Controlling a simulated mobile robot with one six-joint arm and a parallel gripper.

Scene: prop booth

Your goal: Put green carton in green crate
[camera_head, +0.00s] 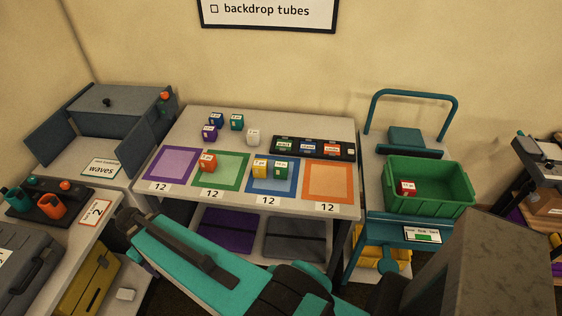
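A small green carton (281,170) with a white label stands on the blue square mat (284,188), right beside a yellow carton (260,168). A second, more teal carton (237,123) stands at the back left of the table. The green crate (441,198) sits on a teal-framed cart to the right of the table. One red carton (406,188) lies in the crate. My arm crosses the bottom foreground, but the fingers of my gripper do not show.
The light table (190,120) also holds blue, purple, white and orange-red cartons and a dark tray (314,154) of labelled items. Purple and orange mats (328,180) are bare. The cart's tall teal handle (414,93) rises behind the crate. A grey cabinet stands at left.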

